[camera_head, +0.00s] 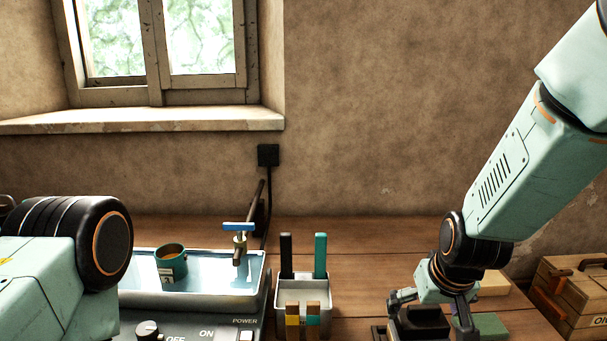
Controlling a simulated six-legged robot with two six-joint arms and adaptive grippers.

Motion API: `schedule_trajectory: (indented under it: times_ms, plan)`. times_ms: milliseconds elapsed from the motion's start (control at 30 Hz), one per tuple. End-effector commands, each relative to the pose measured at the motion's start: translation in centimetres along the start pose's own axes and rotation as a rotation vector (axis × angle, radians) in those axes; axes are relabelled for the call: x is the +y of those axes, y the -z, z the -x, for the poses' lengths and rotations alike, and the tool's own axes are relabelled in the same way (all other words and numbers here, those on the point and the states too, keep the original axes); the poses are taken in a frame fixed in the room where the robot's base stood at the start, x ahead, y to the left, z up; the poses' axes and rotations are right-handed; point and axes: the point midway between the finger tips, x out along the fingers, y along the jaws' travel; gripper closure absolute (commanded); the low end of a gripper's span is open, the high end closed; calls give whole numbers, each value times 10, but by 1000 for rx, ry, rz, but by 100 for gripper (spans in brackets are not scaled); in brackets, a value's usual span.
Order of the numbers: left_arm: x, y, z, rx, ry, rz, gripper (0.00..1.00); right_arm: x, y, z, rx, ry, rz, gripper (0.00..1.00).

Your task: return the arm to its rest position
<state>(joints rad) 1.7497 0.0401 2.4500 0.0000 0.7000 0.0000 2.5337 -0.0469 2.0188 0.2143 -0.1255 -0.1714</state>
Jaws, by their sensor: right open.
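My right arm comes down from the upper right. Its gripper (432,318) points down at the bottom edge of the view, low over the wooden table (365,260). The gripper is open, with a dark block-like object (420,322) just below or between its fingers. I cannot tell whether they touch it. My left arm shows only as a pale green link and a black joint at the lower left. Its gripper is out of view.
A shallow tray (220,301) holds a teal cup (171,263) below a blue-handled tap (238,228). A light holder (305,292) with upright sticks stands centrally. A pale block (494,284), green block (487,325) and wooden crate (572,298) lie right. Bare table lies behind the holder.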

Motion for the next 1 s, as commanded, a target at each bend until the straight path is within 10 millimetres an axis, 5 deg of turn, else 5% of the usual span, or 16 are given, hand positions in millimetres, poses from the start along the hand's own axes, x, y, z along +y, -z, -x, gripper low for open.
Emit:
schedule_trajectory:
  times_ms: [567, 1000]
  plan:
    - [0, 0, 0, 0, 0, 0, 52, 0, 2, -3, 1, 0, -1, 0]
    - [0, 0, 0, 0, 0, 0, 52, 0, 1, 56, 5, 0, -1, 0]
